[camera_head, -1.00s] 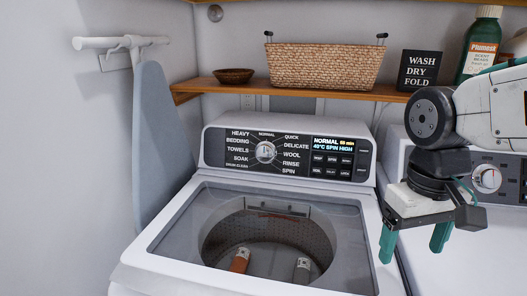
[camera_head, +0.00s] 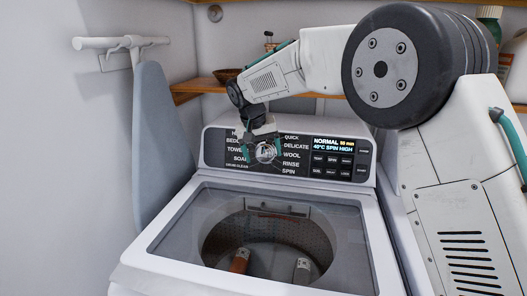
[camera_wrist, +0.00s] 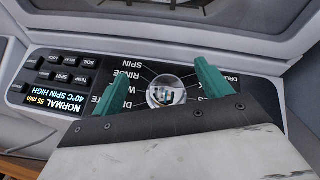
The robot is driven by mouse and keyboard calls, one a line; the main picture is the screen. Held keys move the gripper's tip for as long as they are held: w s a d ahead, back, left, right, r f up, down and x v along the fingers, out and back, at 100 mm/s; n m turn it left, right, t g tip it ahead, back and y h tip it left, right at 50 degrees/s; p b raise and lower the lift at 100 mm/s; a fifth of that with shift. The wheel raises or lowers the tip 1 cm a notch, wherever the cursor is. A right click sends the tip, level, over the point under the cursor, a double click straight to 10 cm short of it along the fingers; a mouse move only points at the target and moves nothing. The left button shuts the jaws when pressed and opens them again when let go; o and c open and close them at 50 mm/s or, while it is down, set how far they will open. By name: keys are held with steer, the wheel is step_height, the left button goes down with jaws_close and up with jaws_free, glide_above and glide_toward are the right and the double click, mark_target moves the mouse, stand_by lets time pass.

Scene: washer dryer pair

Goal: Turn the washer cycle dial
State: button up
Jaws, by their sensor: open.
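The washer cycle dial (camera_head: 266,153) is a round silver knob on the black control panel of the washer (camera_head: 160,228). In the wrist view the dial (camera_wrist: 168,93) lies between the two teal fingers of my gripper (camera_wrist: 166,88). The fingers are spread, one on each side of the dial, with visible gaps. In the head view my gripper (camera_head: 262,144) is at the dial and hides part of the cycle labels. Whether the fingers touch the panel is unclear. The display (camera_head: 333,143) reads NORMAL, 55 min, 40°C SPIN HIGH.
The washer's drum (camera_head: 268,235) is visible below, holding an orange item (camera_head: 240,260) and a pale one (camera_head: 302,270). A grey ironing board (camera_head: 158,140) stands at left. A wooden shelf (camera_head: 187,92) runs above the panel; my arm hides much of it.

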mark_target(264, 150)
steer(key=w+a+r+m+t, duration=0.1)
steer(key=w+r+m+t, duration=0.1)
steer(key=w+r, duration=0.25)
steer(key=x, duration=0.5)
steer(key=s+x, duration=0.1)
steer(key=x, duration=0.1)
steer(key=shift+w+f, duration=0.2)
steer(key=shift+f, duration=0.3)
steer(key=shift+c, duration=0.3)
steer(key=c, duration=0.9)
